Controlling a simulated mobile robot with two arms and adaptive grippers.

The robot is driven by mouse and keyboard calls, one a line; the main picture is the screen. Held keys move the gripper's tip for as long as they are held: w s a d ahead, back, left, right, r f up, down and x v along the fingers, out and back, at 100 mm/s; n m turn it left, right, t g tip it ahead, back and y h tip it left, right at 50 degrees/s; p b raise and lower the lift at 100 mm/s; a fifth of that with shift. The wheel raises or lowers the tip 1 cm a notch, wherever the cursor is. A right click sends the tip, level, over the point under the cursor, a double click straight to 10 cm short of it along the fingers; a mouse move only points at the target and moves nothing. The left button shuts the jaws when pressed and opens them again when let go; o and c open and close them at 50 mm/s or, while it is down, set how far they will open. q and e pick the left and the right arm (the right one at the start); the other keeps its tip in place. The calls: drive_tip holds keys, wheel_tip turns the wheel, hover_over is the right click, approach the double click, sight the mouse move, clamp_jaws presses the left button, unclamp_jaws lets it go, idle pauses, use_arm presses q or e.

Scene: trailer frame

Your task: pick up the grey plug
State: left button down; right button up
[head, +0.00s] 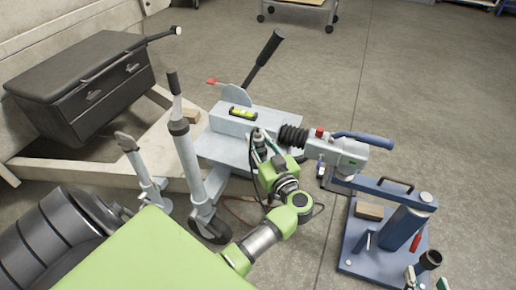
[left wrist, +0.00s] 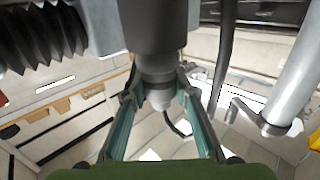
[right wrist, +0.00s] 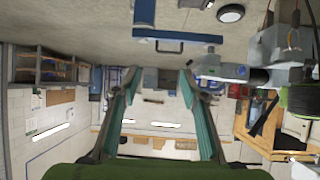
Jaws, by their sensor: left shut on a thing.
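The grey plug (left wrist: 160,92) is between the fingertips of my left gripper (left wrist: 158,88) in the left wrist view. A wider dark grey body sits directly above it, and a thin dark cable shows below. In the head view my left gripper (head: 262,147) is beside the black bellows of the trailer coupling, shut on the plug (head: 257,137), which is small and partly hidden there. My right gripper (head: 426,282) is at the bottom right edge of the head view. In the right wrist view its fingers (right wrist: 160,82) are apart with nothing between them.
The trailer drawbar has a black bellows (head: 292,137) and a grey coupling head (head: 345,151). A jockey wheel post (head: 186,155) stands left of my left arm. A spirit level (head: 243,113) lies on the grey box. A blue stand (head: 385,235) is at right. Open floor lies behind.

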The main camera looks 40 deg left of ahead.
sight(258, 132)
use_arm(q)
wheel_tip(258, 132, up, 5)
drive_tip(key=shift+f+p, duration=0.1)
drive_tip(key=shift+p, duration=1.1)
wheel_tip(258, 132, up, 3)
drive_tip(key=shift+r+p, duration=0.1)
drive_tip(key=shift+p, duration=0.65)
drive_tip(key=shift+r+p, duration=0.3)
drive_tip(key=shift+r, duration=0.75)
use_arm(e)
drive_tip(key=s+d+f+g+h, duration=0.1)
drive_tip(key=s+d+f+g, duration=0.1)
drive_tip(key=s, duration=0.5)
drive_tip(key=s+d+f+g+h, duration=0.1)
drive_tip(key=s+d+f+g, duration=0.2)
drive_tip(key=s+g, duration=0.3)
drive_tip(key=shift+s+f, duration=0.75)
drive_tip(key=shift+s, duration=0.2)
